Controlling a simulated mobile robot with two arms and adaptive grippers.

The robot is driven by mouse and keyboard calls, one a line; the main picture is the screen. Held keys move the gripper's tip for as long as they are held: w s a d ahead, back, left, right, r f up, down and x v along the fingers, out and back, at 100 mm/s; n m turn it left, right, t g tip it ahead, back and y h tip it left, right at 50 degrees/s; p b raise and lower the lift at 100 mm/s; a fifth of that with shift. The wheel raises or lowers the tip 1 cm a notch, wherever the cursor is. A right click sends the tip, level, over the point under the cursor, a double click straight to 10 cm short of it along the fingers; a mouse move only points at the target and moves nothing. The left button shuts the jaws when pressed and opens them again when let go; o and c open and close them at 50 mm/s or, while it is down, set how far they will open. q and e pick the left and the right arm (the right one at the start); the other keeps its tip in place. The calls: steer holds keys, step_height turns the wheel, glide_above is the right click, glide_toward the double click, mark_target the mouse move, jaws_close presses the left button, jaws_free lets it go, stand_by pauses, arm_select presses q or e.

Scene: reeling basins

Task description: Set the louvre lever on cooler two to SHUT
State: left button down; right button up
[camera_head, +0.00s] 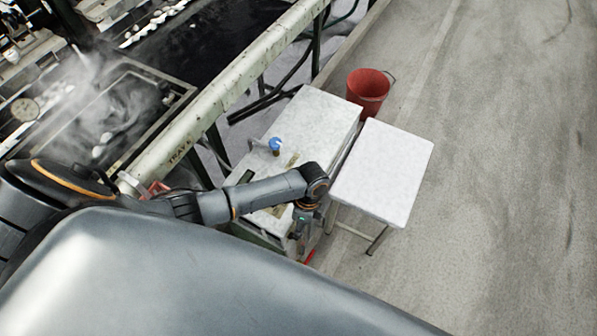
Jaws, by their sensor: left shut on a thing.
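A box-shaped cooler with a white speckled top (318,118) stands in the middle of the view, with a blue tap-like knob (275,144) on top. I cannot read a number on it. My left arm reaches across it from the left and bends down at its near right side. My left gripper (297,243) is there, low beside the cooler, and is shut on what appears to be the louvre lever. A small red part (309,257) shows just below the gripper. The lever's setting and its markings are hidden. My right gripper is out of view.
A white-topped stool (385,170) stands close to the cooler's right side. A red bucket (368,88) is behind it. A worn rail (228,88) runs along the steaming basin (110,105) at left. The concrete floor (500,190) at right is clear.

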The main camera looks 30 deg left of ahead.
arm_select(q)
steer(key=shift+w+d+f+g+b, duration=0.1)
steer(key=shift+w+f+g+b, duration=0.2)
steer(key=shift+g+b, duration=0.5)
steer(key=shift+w+a+f+g+b, duration=0.1)
steer(key=shift+w+g+b, duration=0.4)
steer(key=shift+b, duration=0.45)
steer(key=shift+w+d+f+g+b, duration=0.15)
steer(key=shift+w+g+b, duration=0.1)
steer(key=shift+g+b, duration=0.6)
steer(key=c, duration=1.1)
jaws_free()
steer(key=v, duration=1.2)
